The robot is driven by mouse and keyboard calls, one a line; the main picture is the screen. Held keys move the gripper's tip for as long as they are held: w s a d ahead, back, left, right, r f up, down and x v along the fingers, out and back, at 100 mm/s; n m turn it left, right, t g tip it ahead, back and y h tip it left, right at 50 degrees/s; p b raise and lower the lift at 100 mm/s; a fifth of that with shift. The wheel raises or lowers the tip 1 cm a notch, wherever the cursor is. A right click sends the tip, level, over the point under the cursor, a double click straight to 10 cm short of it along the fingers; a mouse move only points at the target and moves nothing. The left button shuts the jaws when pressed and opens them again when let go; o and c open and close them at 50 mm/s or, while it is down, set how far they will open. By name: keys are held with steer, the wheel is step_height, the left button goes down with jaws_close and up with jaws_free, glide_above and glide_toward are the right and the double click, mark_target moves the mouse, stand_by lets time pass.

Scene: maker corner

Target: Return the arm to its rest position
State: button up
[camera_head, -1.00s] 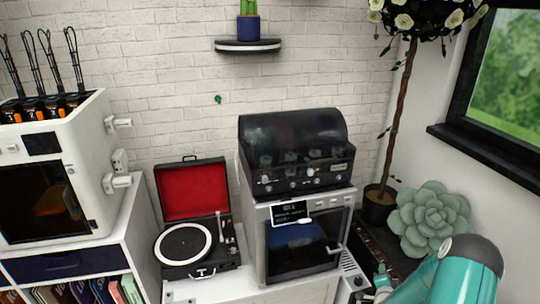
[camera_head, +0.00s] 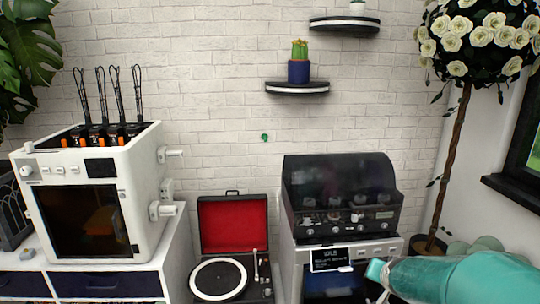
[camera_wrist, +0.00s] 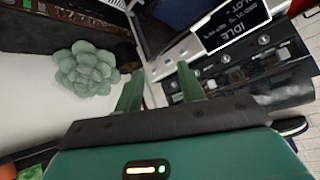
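My gripper (camera_wrist: 159,70) shows in the wrist view with its two green fingers apart and nothing held between them. Beyond the fingers are the front corner of the white-and-black appliance and its small display reading IDLE. In the head view my teal arm reaches in from the lower right edge, in front of the appliance (camera_head: 390,247). My fingers cannot be made out clearly there.
A black unit with knobs (camera_head: 342,205) stands on the appliance. An open red-lined record player (camera_head: 232,224) and a white 3D printer (camera_head: 148,190) are to the left. A succulent (camera_wrist: 86,70) and a potted rose tree (camera_head: 461,125) are near the arm.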

steer(key=s+a+r+n+g+y, duration=0.1)
steer(key=s+a+r+n, duration=0.2)
steer(key=s, duration=0.9)
steer(key=s+a+r+n+g+y, duration=0.1)
steer(key=s+a+r, duration=0.4)
steer(key=s+a, duration=0.5)
steer(key=shift+s+a+r+n+g, duration=0.15)
steer(key=shift+s+r+n+g, duration=0.15)
steer(key=shift+s+n+g, duration=0.55)
